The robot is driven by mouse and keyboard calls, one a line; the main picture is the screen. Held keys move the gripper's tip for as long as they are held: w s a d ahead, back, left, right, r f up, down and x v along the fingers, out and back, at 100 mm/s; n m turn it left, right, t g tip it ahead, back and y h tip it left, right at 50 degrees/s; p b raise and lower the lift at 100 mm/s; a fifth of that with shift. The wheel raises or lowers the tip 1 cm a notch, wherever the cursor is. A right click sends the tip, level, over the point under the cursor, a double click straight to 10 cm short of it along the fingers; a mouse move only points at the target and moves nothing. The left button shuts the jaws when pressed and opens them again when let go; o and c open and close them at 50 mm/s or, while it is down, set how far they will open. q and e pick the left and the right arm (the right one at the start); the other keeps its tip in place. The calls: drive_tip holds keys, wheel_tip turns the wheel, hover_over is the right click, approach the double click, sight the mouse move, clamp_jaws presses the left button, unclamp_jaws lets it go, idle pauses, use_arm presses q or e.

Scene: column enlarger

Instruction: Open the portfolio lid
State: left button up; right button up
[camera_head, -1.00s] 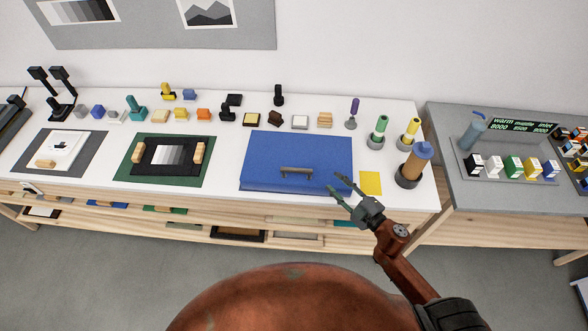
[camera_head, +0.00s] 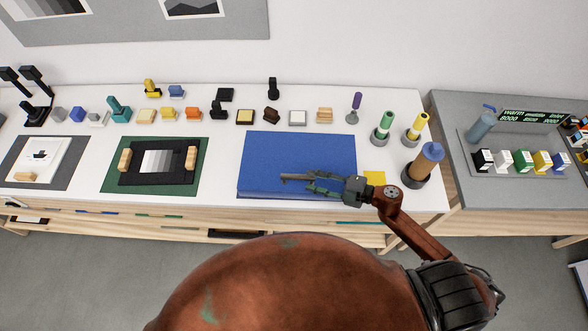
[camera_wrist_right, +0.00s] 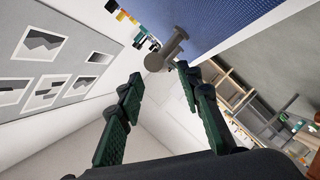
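The blue portfolio (camera_head: 290,155) lies flat on the white table with its lid down; its blue top also shows in the right wrist view (camera_wrist_right: 235,20). Its grey bar handle (camera_head: 292,177) is near the front edge, partly hidden by my right gripper (camera_head: 314,182). In the right wrist view the handle (camera_wrist_right: 165,52) shows just ahead of the green fingertips, roughly in line with the gap between them. My right gripper (camera_wrist_right: 158,85) is open, its fingers apart. I cannot tell whether a finger touches the handle. My left gripper is out of view.
A yellow card (camera_head: 374,178) lies right of the portfolio, beside my right wrist. A brown bottle with a blue top (camera_head: 425,163) stands at the right end. The green mat (camera_head: 193,180) lies left. Several small stamps and blocks line the back.

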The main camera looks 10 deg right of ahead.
sight(302, 178)
drive_tip(key=p+x, duration=0.1)
drive_tip(key=x, duration=0.5)
drive_tip(key=shift+a+r, duration=0.1)
drive_tip(key=shift+a, duration=0.15)
drive_tip(key=shift+w+a, duration=0.2)
drive_tip(key=shift+a, duration=0.1)
drive_tip(key=c, duration=0.6)
clamp_jaws()
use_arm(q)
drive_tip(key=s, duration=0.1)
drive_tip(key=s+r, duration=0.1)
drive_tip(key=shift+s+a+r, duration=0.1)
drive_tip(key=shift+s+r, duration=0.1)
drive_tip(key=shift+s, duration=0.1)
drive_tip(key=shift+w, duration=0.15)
